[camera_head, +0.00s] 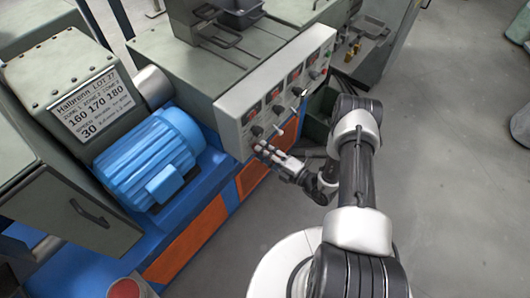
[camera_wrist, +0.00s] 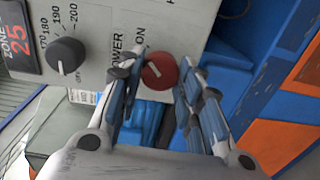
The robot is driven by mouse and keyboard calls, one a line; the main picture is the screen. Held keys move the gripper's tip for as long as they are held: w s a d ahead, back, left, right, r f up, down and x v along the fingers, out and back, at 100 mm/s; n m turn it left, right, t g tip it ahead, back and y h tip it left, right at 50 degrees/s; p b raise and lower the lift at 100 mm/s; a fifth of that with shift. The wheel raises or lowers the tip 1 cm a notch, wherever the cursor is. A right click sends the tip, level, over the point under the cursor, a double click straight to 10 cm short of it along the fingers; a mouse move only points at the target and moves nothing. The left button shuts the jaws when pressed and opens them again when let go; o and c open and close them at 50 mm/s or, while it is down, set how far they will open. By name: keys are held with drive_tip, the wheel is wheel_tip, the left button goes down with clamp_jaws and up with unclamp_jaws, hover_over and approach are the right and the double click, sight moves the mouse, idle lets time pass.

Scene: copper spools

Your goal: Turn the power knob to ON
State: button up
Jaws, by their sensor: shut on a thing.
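The power knob (camera_wrist: 160,72) is red with a short white mark and sits on the grey panel in the wrist view. The words POWER and ON are printed beside it, on its left in this view. My gripper (camera_wrist: 157,80) has its fingers on both sides of the knob and is shut on it. The knob's sides are partly hidden by the fingers. In the head view my gripper (camera_head: 263,152) is at the lower left corner of the control panel (camera_head: 237,119), and it largely hides the red knob.
A black dial (camera_wrist: 66,56) with a number scale is left of my gripper in the wrist view, beside a red zone display (camera_wrist: 17,38). A blue motor (camera_head: 155,158) stands left of the panel. Orange panels (camera_head: 188,240) are below. Grey floor on the right is open.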

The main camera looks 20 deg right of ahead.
drive_tip(key=o, duration=1.1)
drive_tip(key=v, duration=1.2)
drive_tip(key=shift+r, duration=0.1)
